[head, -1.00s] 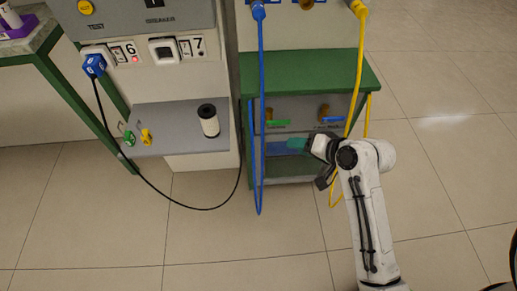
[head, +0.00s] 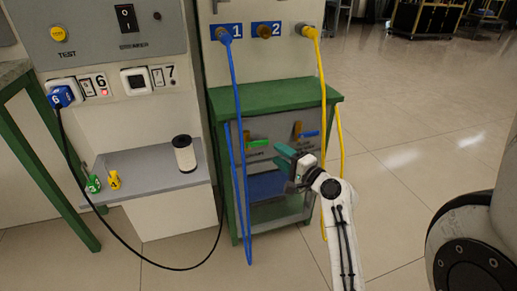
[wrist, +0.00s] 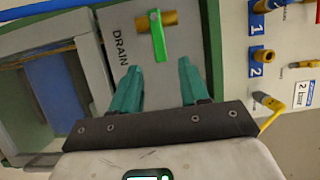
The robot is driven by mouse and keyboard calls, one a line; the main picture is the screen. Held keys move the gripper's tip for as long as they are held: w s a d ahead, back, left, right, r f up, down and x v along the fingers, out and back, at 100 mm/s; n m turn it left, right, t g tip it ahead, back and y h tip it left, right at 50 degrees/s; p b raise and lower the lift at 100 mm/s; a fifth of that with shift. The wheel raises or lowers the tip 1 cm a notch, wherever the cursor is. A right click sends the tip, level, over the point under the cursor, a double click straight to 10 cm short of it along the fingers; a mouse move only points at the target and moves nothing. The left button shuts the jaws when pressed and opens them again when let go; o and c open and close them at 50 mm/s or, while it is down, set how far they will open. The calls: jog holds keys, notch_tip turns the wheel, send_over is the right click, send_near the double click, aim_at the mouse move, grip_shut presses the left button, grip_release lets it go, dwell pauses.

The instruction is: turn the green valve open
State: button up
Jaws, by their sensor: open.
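The green valve (head: 258,143) is a green lever on a brass body, on the grey panel of the green-topped cabinet. In the wrist view the green lever (wrist: 158,38) lies ahead of my fingertips, beside the word DRAIN. My gripper (head: 285,157) is in front of the cabinet, to the lower right of the green valve in the head view. Its teal fingers are apart and empty in the wrist view (wrist: 160,78). The lever lies between the lines of the two fingers, apart from them.
A blue-handled valve (head: 306,133) is to the right on the same panel. A blue hose (head: 237,120) hangs left of the green valve and a yellow hose (head: 322,90) hangs right. The green cabinet top (head: 275,95) overhangs the panel. Open floor lies to the right.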

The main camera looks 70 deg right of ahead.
aim_at(264, 144)
jog(key=b+x, duration=0.1)
jog(key=x, duration=0.8)
jog(key=shift+s, duration=0.1)
grip_shut()
